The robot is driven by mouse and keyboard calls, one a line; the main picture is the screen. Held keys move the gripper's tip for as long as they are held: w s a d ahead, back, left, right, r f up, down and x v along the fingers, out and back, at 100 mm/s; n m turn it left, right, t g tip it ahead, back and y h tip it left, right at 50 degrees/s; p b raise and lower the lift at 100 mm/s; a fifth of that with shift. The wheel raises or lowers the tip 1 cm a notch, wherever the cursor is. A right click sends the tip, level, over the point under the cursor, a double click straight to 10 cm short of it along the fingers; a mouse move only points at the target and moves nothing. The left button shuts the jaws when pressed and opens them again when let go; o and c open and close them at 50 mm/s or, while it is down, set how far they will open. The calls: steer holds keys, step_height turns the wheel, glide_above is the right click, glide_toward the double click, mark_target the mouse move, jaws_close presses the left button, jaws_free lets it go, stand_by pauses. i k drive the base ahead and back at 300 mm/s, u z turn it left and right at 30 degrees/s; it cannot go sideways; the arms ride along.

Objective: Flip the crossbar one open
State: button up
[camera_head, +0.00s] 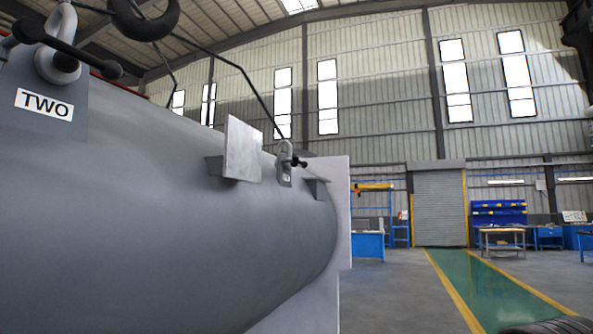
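A large grey cylindrical shell (150,210) fills the left and middle of the head view. A grey plate labelled TWO (44,103) stands on it at the upper left, with a metal shackle and a dark ball-ended bar (60,45) across it. Farther along the shell, a smaller grey lug (285,165) carries a similar short dark crossbar (298,162). No label reading ONE is legible, so I cannot tell which bar is crossbar one. My gripper is not in view.
A square light plate (242,150) stands up from the shell beside the smaller lug. A pale flange (338,225) closes the shell's right end. Thin dark rods and a dark ring (145,18) hang above. Open floor with a green lane (490,290) lies to the right.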

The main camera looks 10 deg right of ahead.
mark_target(301, 163)
steer(key=i, duration=0.15)
steer(key=k, duration=0.65)
steer(key=z, duration=0.45)
steer(key=i, duration=0.6)
steer(key=z, duration=0.7)
steer(key=i, duration=1.75)
steer(key=u, duration=1.3)
steer(key=i, duration=0.6)
steer(key=u, duration=0.65)
